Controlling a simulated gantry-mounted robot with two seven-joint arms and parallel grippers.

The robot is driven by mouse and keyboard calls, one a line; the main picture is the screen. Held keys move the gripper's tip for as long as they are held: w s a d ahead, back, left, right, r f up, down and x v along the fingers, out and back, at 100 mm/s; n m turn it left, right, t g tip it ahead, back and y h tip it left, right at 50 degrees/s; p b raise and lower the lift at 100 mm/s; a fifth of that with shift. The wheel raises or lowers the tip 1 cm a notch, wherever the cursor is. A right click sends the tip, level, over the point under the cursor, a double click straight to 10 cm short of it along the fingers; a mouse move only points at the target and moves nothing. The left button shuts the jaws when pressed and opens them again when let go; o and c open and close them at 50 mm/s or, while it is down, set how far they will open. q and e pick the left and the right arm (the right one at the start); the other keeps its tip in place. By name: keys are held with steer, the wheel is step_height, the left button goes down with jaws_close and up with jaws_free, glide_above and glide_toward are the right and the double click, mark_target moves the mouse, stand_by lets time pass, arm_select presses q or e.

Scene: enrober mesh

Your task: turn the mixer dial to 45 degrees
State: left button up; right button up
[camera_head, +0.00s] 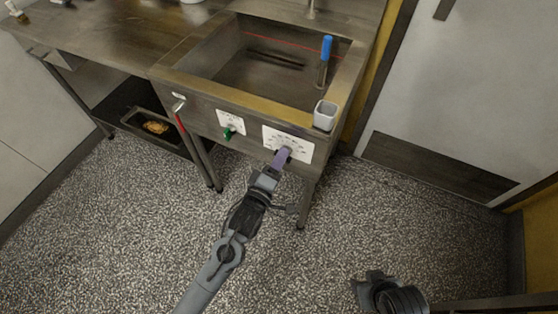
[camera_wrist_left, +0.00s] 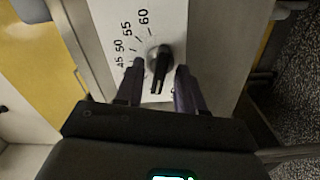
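The mixer dial (camera_wrist_left: 159,66) is a small black knob with a narrow grip bar on a white scale plate (camera_wrist_left: 106,18). The plate reads 45, 50, 55 and 60. My left gripper (camera_wrist_left: 158,84) is open, with one finger on each side of the dial and a gap visible beside each. In the head view my left gripper (camera_head: 281,157) reaches the right-hand white plate (camera_head: 304,150) on the tank front and hides the dial there. What looks like my right gripper (camera_head: 375,290) is low at the right, away from the tank; its fingers are unclear.
The steel tank (camera_head: 180,73) holds a blue-handled tool (camera_head: 326,48). A grey cup (camera_head: 325,116) hangs at its front right corner. A green knob (camera_head: 229,133) and a red-handled lever (camera_head: 180,121) sit left of the dial. The speckled floor in front is clear.

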arm_select(q)
steer(key=shift+c, duration=0.3)
jaws_close()
steer(key=m+p, duration=1.2)
steer(key=m, duration=0.2)
steer(key=shift+s+m, duration=0.1)
steer(key=shift+m, duration=0.3)
steer(key=shift+p, duration=0.3)
stand_by(0.4)
steer(key=shift+o, duration=0.2)
jaws_free()
steer(key=shift+r, duration=0.1)
steer(key=shift+d, duration=0.15)
